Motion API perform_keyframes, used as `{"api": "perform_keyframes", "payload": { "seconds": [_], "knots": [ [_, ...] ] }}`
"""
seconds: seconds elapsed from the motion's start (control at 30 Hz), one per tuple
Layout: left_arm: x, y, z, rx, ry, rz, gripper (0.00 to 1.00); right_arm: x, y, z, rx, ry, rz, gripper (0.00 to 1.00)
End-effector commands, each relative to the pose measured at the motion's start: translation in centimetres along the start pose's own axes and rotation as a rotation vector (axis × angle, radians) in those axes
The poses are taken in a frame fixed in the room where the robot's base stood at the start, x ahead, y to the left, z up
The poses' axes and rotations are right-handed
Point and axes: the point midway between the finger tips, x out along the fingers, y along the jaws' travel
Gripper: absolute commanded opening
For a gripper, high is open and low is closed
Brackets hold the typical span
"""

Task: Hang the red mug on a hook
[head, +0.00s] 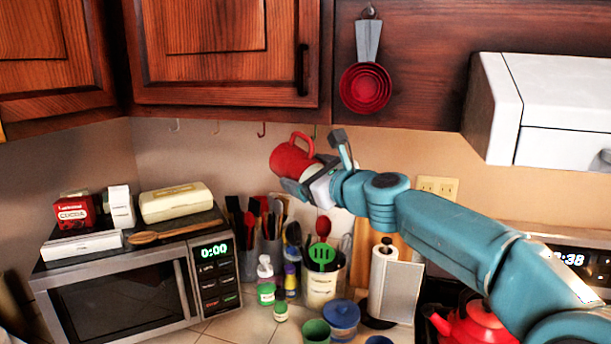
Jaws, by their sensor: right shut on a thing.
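The red mug (290,161) is held up in the air in front of the back wall, tilted, with its handle pointing up. My right gripper (309,181) is shut on the mug, reaching in from the right. Several small hooks hang in a row under the wall cabinet: one at the left (174,126), one in the middle (216,129) and one just left of the mug's handle (262,130). The handle is close to the hooks in the picture; I cannot tell the depth gap. My left gripper is not in view.
The wooden cabinet (220,55) is above the hooks. Red measuring cups (365,88) hang to the right. Below stand a microwave (130,285) with boxes on top, utensil crocks (322,285), a paper towel roll (384,275) and a red kettle (475,325).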

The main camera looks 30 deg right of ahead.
Motion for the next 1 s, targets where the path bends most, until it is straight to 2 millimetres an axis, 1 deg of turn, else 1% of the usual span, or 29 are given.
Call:
{"api": "perform_keyframes", "payload": {
  "seconds": [0.03,0.33,0.93,1.0],
  "knots": [
    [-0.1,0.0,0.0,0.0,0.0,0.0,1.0,0.2,-0.4,0.0,0.0,-0.001,-0.003,0.42],
    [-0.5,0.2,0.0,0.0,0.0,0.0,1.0,1.6,-2.0,-0.5,0.0,-0.001,-0.003,0.42],
    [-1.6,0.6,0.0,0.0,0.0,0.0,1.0,4.1,-4.9,-1.5,-0.001,0.0,-0.003,0.42],
    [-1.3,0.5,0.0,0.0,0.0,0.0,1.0,4.3,-5.0,-1.9,-0.001,0.0,-0.002,0.42]
  ]
}}
